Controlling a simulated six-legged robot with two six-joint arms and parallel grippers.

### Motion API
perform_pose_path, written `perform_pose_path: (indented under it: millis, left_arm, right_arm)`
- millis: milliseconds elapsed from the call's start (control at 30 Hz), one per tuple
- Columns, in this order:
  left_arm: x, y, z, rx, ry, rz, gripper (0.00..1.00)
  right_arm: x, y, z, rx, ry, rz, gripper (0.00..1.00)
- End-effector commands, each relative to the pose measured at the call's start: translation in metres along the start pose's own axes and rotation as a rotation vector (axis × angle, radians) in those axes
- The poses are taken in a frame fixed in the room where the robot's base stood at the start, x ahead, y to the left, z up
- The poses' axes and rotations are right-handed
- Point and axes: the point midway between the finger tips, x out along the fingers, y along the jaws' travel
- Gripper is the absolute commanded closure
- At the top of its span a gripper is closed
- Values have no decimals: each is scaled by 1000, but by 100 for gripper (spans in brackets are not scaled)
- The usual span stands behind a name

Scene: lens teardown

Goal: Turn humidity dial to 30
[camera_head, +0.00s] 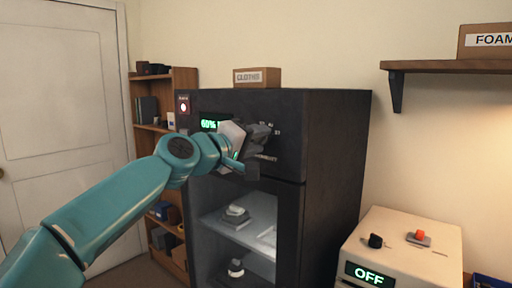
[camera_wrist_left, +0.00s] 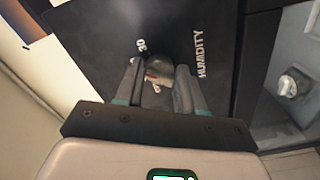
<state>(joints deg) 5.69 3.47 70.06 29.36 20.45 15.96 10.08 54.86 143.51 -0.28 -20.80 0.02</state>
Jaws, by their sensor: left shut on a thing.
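The dark humidity dial (camera_wrist_left: 160,68) is on the front panel of a black cabinet (camera_head: 335,150). In the left wrist view it sits between the fingers of my left gripper (camera_wrist_left: 158,85), which is shut on it. The word HUMIDITY and the mark 30 (camera_wrist_left: 141,45) show on the panel around the dial. In the head view my left gripper (camera_head: 262,150) covers the dial. A green display (camera_head: 209,124) on the cabinet reads about 60%. The dial's pointer cannot be made out clearly. My right gripper is not in view.
The cabinet's lower compartment has a glass front or opening, with lens parts on its shelf (camera_head: 230,235). A box labelled CLOTHS (camera_head: 257,77) stands on top. A beige device with an OFF display (camera_head: 370,275) stands at the right, below a wall shelf (camera_head: 445,66).

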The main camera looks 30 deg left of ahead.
Motion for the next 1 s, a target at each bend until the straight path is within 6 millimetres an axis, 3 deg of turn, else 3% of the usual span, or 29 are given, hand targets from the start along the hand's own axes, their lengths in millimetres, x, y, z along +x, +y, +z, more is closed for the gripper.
perform_pose_path:
  millis: [500, 1000]
  left_arm:
    - [0, -3, 2, 380, -3, -1, 92]
    - [0, -2, 1, 480, -4, -1, 92]
  right_arm:
    - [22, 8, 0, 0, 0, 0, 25]
    - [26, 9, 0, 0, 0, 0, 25]
